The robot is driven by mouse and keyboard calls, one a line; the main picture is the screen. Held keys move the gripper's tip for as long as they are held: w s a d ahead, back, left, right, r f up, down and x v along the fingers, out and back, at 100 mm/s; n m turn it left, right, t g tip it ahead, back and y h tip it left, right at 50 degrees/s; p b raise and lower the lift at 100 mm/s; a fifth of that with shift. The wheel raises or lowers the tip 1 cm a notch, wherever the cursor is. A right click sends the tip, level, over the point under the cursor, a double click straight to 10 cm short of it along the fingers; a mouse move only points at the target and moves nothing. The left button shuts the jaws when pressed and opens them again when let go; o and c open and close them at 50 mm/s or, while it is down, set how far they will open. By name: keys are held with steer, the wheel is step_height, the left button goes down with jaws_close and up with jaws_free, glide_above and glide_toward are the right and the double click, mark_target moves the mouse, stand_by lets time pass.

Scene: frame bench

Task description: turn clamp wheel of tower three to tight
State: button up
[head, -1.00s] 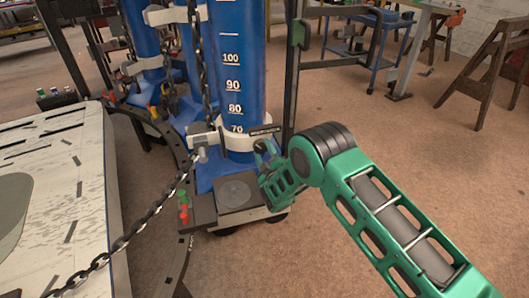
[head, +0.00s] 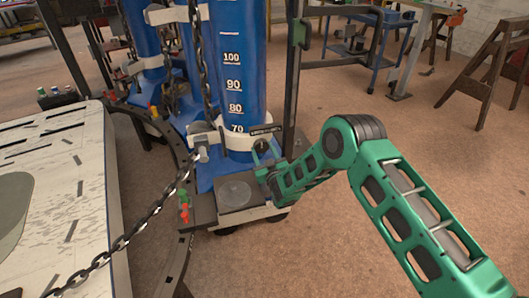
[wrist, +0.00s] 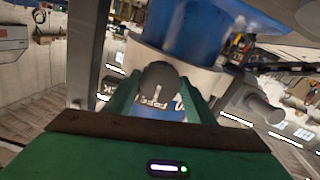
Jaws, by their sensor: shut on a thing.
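The blue tower (head: 232,75) stands upright with white scale marks and a white collar clamp (head: 235,140) around its lower part. A small dark clamp wheel (head: 262,146) sits at the collar's right side, under a dark label too small to read. My gripper (head: 264,162) reaches up to the wheel from the lower right. In the wrist view the dark rounded wheel (wrist: 160,78) lies between the two green fingers (wrist: 160,98), which are shut on it. Lettering shows upside down behind it, partly hidden. I cannot tell the wheel's angle.
A dark base plate with a round disc (head: 236,194) lies below the collar. A chain (head: 150,207) runs down to the lower left past a white panel (head: 55,190). More blue towers (head: 145,40) stand behind left. Floor is clear at right, before a wooden sawhorse (head: 490,75).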

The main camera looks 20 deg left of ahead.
steer(key=shift+f, duration=0.15)
stand_by(0.4)
steer(key=o, duration=1)
steer(key=shift+o, duration=0.2)
steer(key=v, duration=1)
steer(key=shift+s+d, duration=0.2)
steer(key=shift+d, duration=0.15)
